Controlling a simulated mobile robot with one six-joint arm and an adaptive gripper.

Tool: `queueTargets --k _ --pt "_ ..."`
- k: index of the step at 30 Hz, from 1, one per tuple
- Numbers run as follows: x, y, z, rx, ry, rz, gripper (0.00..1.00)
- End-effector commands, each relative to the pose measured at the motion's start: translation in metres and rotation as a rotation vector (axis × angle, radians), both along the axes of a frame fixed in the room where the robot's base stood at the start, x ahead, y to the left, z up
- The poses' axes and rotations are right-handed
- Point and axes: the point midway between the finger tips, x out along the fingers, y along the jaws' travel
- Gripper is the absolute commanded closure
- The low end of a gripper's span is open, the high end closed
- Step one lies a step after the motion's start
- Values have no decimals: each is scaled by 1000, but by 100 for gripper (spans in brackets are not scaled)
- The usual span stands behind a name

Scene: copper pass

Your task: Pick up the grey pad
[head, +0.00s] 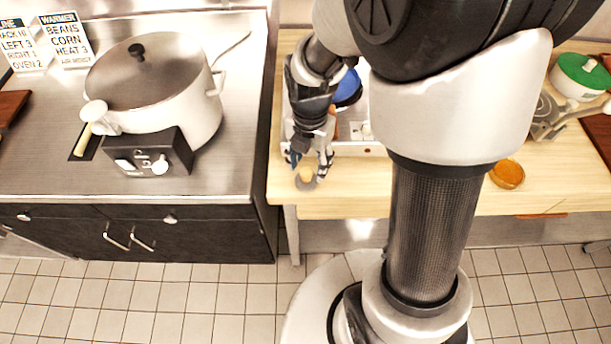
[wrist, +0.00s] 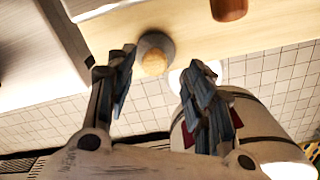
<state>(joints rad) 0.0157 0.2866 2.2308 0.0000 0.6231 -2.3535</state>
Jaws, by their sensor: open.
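The grey pad (head: 302,186) is a small round disc lying on the wooden table near its front edge. A yellow-orange rounded thing (head: 306,174) shows on the pad, covering part of it. In the wrist view the pad (wrist: 154,37) lies just beyond the fingertips, with the yellow-orange thing (wrist: 154,64) over its lower side. My gripper (head: 308,168) is open and empty, pointing down over the pad. In the wrist view the two fingers of my gripper (wrist: 162,72) stand wide apart, with the pad lined up between them; contact cannot be told.
A white tray (head: 360,150) with a blue item (head: 348,86) stands behind my gripper. A metal counter with a large pot (head: 150,85) and a black control box (head: 150,154) is at left. An orange disc (head: 506,173) lies at right. Bare wood (head: 345,195) shows right of the pad.

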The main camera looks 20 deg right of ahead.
Motion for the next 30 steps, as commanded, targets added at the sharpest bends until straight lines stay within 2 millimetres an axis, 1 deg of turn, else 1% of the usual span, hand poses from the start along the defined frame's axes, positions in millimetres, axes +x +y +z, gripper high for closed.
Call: queueTargets --k 6,9,12,17,30 --pt "3 6 -33 0 3 2 52" --pt "3 6 -46 0 4 0 52" --pt "4 6 -50 0 1 0 52" --pt "4 6 -48 0 0 0 52" --pt "4 6 -48 0 1 0 80"
